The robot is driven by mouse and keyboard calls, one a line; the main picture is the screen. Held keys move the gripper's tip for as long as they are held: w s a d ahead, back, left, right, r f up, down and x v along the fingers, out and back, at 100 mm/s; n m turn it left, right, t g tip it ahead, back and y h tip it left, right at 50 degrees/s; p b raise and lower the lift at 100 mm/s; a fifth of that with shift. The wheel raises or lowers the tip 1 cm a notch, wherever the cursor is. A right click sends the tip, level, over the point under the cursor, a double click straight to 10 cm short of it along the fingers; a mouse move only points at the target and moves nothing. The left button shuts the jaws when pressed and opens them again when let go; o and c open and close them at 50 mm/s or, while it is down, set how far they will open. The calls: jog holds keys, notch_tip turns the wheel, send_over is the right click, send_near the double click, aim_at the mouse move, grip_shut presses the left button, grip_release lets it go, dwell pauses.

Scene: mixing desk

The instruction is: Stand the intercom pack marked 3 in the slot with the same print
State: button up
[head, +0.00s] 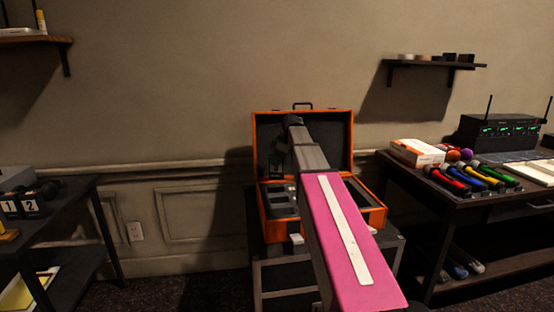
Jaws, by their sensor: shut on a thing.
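My gripper (282,152) is at the end of my pink arm, above the open orange case (285,226). It is shut on a small dark intercom pack (276,166), held in front of the case's raised lid. The pack's print is too small and dark to read. The case has a dark insert with several slots (278,198); my arm hides its right part, and the slot prints cannot be read. I cannot tell whether the pack touches the insert. Other dark packs stand on the left table, one marked 1 (10,207) and one that looks like 2 or a question mark (31,206).
The case rests on a dark stand (284,272). The right desk (470,206) holds coloured microphones (470,178), a white-and-orange box (417,153) and a receiver with antennas (498,131). A wall shelf (432,66) hangs above. Floor shows between the left table and the stand.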

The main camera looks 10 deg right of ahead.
jog(key=n, duration=0.2)
jog(key=n+g, duration=0.1)
jog(key=shift+w+r, duration=0.3)
jog(key=shift+w, duration=0.05)
jog(key=shift+f, duration=0.15)
jog(key=shift+f, duration=6.05)
jog(key=shift+f, duration=0.3)
jog(key=o, duration=1.2)
jog(key=shift+r, duration=0.1)
